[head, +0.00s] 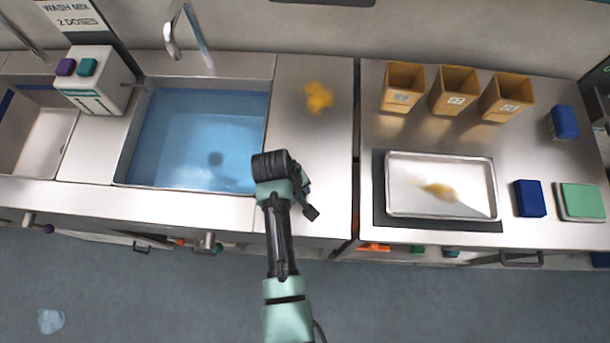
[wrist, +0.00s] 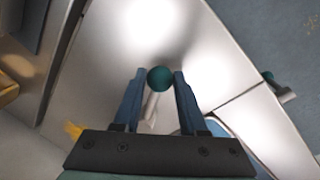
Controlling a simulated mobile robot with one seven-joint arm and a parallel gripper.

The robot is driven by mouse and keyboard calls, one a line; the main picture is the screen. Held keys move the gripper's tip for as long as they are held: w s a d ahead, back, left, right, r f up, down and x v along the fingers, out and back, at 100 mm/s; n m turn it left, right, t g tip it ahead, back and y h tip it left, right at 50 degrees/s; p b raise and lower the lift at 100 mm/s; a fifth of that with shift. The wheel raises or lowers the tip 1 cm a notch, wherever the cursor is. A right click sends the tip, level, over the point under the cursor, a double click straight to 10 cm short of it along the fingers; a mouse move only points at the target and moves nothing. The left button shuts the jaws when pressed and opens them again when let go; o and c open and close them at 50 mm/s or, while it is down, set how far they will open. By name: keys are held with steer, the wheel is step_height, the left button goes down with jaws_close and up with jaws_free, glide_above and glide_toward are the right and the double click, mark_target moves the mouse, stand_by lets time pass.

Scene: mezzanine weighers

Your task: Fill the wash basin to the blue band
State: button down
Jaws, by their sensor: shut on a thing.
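The middle basin (head: 195,138) holds clear blue liquid over its floor, with a dark drain showing through. I cannot make out a separate blue band on its wall. A curved tap (head: 185,35) stands behind it, with no visible stream. A second basin (head: 35,130) at the left looks empty and has a dark blue strip on its wall. My gripper (head: 285,185) is over the counter just right of the middle basin. In the wrist view its fingers (wrist: 160,88) are shut on a teal ball knob (wrist: 160,77) with a pale stem. The head view hides that knob.
A white dispenser (head: 95,88) with purple and teal buttons stands between the basins. Valves with a teal knob (head: 217,248) and a purple knob (head: 47,229) show below the front edge. A yellow smear (head: 318,97) marks the counter. A tray (head: 440,210) and several bins (head: 455,90) are right.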

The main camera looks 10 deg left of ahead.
steer(key=shift+s+a+m, duration=0.2)
steer(key=shift+a+m, duration=0.25)
steer(key=shift+m, duration=0.15)
steer(key=shift+s+a+m, duration=0.15)
steer(key=shift+a+m, duration=0.3)
steer(key=shift+m, duration=0.15)
steer(key=shift+s+a+m+g+h, duration=0.15)
steer(key=shift+a+m+g+h, duration=0.2)
steer(key=shift+a+m, duration=0.85)
steer(key=shift+d+m, duration=0.15)
steer(key=shift+m, duration=0.15)
steer(key=shift+c, duration=2.3)
jaws_free()
steer(key=b+v, duration=0.1)
steer(key=v, duration=1.2)
steer(key=shift+b, duration=0.4)
steer(key=shift+d, duration=0.1)
